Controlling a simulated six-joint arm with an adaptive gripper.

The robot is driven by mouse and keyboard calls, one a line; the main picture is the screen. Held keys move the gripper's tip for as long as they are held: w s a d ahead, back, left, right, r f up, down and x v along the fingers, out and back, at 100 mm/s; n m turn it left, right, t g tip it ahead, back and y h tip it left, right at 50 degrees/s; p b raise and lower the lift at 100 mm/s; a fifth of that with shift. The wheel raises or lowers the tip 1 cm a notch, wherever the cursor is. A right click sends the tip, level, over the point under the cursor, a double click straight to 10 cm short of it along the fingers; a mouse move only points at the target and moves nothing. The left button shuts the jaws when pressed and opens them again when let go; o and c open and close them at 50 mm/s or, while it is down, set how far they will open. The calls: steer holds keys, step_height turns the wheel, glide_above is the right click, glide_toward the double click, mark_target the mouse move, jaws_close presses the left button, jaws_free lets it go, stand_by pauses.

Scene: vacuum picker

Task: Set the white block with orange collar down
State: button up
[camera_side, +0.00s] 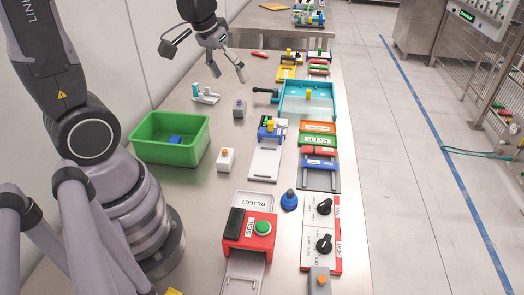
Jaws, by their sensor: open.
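The white block with the orange collar (226,161) stands upright on the metal table, just right of the green bin. Its orange part shows at the top. Nothing holds it. My gripper (228,74) is open and empty, higher up in the picture, above the far part of the table and well apart from the block.
The green bin (170,152) holds a blue piece. A grey block (239,107) stands between my gripper and the white block. The red SEAL station (249,238), a blue knob piece (289,200) and a teal tray (306,101) are nearby. Bare table surrounds the white block.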

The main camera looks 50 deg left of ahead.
steer(key=s+d+r+m+t, duration=0.1)
steer(key=s+d+r+m, duration=0.2)
steer(key=s+r, duration=0.7)
steer(key=s, duration=0.3)
steer(key=shift+m+t, duration=0.3)
steer(key=shift+m, duration=0.1)
